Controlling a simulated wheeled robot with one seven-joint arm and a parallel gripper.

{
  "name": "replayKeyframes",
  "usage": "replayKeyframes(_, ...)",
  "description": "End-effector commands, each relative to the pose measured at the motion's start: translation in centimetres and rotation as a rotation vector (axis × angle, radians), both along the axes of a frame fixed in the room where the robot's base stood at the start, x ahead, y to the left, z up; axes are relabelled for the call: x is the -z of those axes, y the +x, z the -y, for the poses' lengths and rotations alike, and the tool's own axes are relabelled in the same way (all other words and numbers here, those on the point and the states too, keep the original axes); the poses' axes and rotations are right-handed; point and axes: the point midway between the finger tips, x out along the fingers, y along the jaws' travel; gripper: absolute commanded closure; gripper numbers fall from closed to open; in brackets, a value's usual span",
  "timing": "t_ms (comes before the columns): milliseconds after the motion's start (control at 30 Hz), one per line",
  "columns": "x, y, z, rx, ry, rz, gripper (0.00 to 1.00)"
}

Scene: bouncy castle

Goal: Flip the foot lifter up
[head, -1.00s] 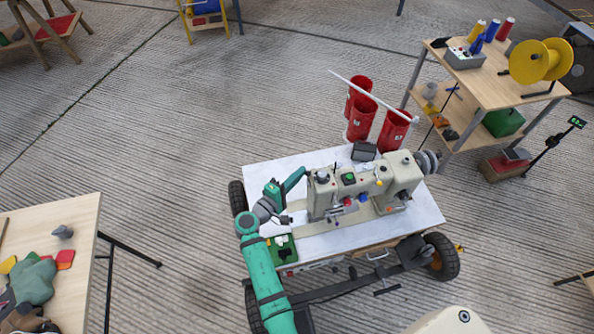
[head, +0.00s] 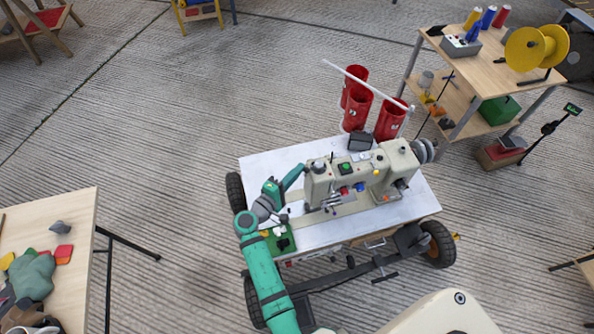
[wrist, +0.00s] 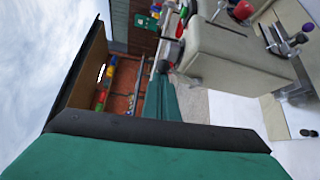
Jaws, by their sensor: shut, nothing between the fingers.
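A beige sewing machine (head: 365,175) stands on a white-topped wheeled cart (head: 415,205). Its needle head is at the left end, and the wrist view shows the machine body (wrist: 225,55) close up at the upper right. Small levers and knobs show there, including one with a purple ball end (wrist: 307,27); I cannot tell for certain which part is the foot lifter. My gripper (head: 302,168) is shut and empty, beside the left end of the machine head. In the wrist view its teal fingers (wrist: 162,85) lie left of the machine body. Whether they touch the machine is not clear.
Red cylinders (head: 357,110) with a white bar stand behind the cart. A shelf table (head: 490,75) with a yellow reel is at the upper right. A wooden table (head: 80,215) is at the left. A green tray (head: 283,240) lies on the cart's front left corner.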

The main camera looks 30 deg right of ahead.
Motion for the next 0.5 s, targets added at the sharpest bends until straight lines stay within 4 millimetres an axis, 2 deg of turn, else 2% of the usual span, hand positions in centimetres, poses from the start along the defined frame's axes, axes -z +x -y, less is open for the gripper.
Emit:
replayKeyframes(267,0.1,-0.3,-0.1,0.005,0.000,-0.003,1.00)
replayKeyframes(367,0.0,-0.6,-1.0,0.003,0.000,-0.002,1.00)
replayKeyframes(500,-0.2,-1.5,-3.2,0.002,0.000,-0.002,1.00)
